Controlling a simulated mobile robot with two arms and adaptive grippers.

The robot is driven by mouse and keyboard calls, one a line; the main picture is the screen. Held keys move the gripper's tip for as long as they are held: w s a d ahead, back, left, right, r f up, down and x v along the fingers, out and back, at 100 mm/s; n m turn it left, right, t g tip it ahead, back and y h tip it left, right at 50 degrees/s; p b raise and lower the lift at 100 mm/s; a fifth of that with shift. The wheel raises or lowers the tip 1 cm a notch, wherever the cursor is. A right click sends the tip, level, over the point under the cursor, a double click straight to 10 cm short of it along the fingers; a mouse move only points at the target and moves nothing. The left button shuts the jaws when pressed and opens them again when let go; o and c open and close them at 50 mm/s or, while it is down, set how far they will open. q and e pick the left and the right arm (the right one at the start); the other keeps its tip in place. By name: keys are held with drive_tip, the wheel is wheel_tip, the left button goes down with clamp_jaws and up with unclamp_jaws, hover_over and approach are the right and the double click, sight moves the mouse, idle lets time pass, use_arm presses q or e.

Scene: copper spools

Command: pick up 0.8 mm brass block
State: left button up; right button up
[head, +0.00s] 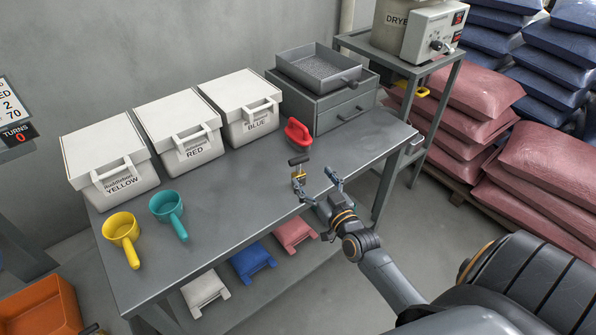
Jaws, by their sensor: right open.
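A small block (299,173) with a dark bar-shaped top and a brass-yellow lower part is at the front right of the grey workbench (240,200). It is probably the brass block; no 0.8 mm marking can be read. My right gripper (314,177) is open at the bench's front edge, its fingers pointing toward the back of the bench. Its left finger overlaps the lower part of the block in the picture. I cannot tell whether they touch. Nothing is clearly between the fingers. My left gripper is not in view.
A red scoop (297,132) lies behind the block. White lidded boxes (179,124) line the back, beside a drawer unit (335,112) with a grey tray (318,70). Yellow (121,230) and teal (168,207) scoops lie at left. The bench middle is clear.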

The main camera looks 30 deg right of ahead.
sight(300, 159)
drive_tip(key=w, duration=0.3)
drive_tip(key=shift+w+d, duration=0.25)
drive_tip(key=shift+d, duration=0.1)
drive_tip(key=shift+w+d+p, duration=0.15)
drive_tip(key=shift+w+p, duration=0.1)
drive_tip(key=shift+w, duration=1.1)
drive_tip(key=shift+w+d+p, duration=0.1)
drive_tip(key=shift+w+p, duration=0.1)
drive_tip(key=shift+w, duration=1.1)
drive_tip(key=shift+s+r, duration=0.1)
drive_tip(key=shift+c, duration=0.9)
clamp_jaws()
drive_tip(key=shift+r, duration=0.1)
